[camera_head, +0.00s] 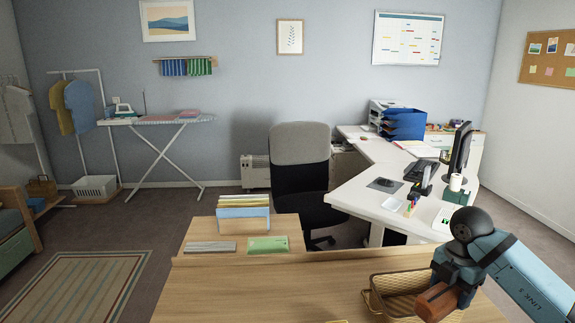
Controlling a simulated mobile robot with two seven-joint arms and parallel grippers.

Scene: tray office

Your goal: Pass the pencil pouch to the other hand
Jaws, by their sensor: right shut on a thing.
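My right gripper (452,286) comes in from the lower right. It is shut on a rust-brown object, which I take to be the pencil pouch (436,301). The pouch is partly hidden by the gripper. It shows in front of the right part of a brass wire tray (372,303) on the wooden desk; I cannot tell its height above the tray. My left gripper is not in view.
The near wooden desk (250,290) is mostly clear left of the tray. A bit of something yellow (337,321) shows at the bottom edge. A file holder (243,211) and flat items stand beyond. A white desk (352,198) and office chair (302,165) are farther back.

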